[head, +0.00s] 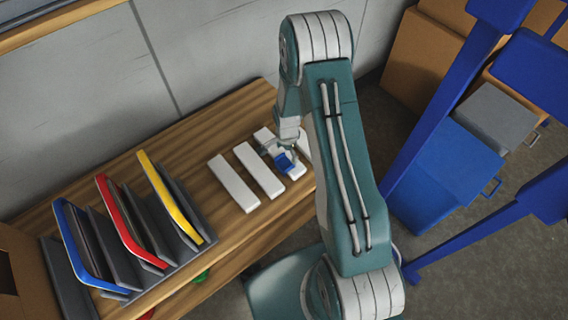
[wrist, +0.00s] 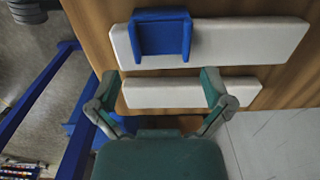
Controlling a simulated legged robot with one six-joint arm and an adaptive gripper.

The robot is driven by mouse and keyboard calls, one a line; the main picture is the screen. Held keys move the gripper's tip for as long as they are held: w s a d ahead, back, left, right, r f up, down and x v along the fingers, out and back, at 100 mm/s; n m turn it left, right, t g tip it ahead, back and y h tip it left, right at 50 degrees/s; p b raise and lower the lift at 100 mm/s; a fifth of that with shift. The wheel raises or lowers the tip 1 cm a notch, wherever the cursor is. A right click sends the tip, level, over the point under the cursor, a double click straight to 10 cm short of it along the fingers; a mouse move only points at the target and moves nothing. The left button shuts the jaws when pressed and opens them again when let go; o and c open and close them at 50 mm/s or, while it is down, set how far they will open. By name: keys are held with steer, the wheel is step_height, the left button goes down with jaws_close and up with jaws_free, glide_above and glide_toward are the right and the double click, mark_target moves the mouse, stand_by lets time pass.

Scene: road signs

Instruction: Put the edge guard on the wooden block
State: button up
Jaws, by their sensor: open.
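The edge guard (wrist: 161,37) is a blue U-shaped piece with raised sides. In the wrist view it lies over the left part of a long white block (wrist: 250,42). I cannot tell whether it is fitted around the block or only rests on it. In the head view the edge guard (head: 285,163) is beside my gripper, partly covered by it. My gripper (wrist: 160,84) is open and empty, its fingers spread over a second white block (wrist: 180,93), apart from the guard. No block shows wood grain, so I cannot tell which is the wooden block.
More white blocks (head: 234,183) lie in a row on the wooden bench (head: 120,185). A rack with blue, red (head: 124,220) and yellow frames stands at the left. A grey wall is behind. Blue posts and a blue box (head: 440,175) stand to the right.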

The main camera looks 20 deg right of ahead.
mark_target(284, 163)
steer(key=f, duration=0.3)
steer(key=a+f, duration=0.1)
steer(key=f, duration=0.1)
steer(key=shift+f, duration=0.15)
steer(key=shift+c, duration=0.3)
